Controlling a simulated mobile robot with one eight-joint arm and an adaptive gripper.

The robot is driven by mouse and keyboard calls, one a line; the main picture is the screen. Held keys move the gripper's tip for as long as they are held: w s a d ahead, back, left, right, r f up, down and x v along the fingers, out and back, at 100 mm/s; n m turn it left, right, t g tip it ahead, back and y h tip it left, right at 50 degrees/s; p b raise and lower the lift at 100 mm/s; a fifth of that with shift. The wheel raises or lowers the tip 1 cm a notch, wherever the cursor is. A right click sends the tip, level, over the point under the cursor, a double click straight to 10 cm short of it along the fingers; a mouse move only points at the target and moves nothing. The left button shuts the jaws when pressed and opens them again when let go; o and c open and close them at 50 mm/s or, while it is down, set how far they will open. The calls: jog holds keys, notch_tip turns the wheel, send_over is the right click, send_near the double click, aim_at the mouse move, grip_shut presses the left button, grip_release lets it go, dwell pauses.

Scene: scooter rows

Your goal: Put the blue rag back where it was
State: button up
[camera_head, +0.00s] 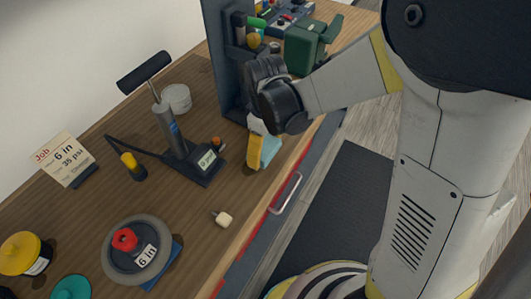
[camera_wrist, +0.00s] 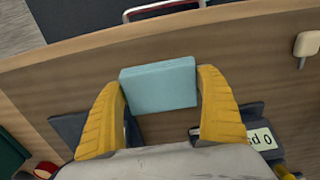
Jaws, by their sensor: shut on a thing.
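The blue rag (camera_wrist: 160,86), a light blue folded block, sits between the two yellow fingers of my gripper (camera_wrist: 162,100) in the wrist view. My gripper is shut on it. In the head view my gripper (camera_head: 260,150) points down near the front edge of the wooden bench, and the rag (camera_head: 270,150) shows at its right side. The rag is over the bench top; I cannot tell whether it touches the wood.
A pump (camera_head: 168,130) with a black base and hose stands left of my gripper. A dark upright panel (camera_head: 226,60) and a green vise (camera_head: 306,45) are behind. A small cream-coloured piece (camera_head: 223,219) and a wheel (camera_head: 137,249) lie nearer. Bare wood lies between.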

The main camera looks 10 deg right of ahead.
jog(key=shift+f, duration=0.65)
jog(key=shift+f, duration=0.2)
jog(key=o, duration=1.2)
jog(key=shift+c, duration=0.2)
jog(key=shift+r, duration=0.15)
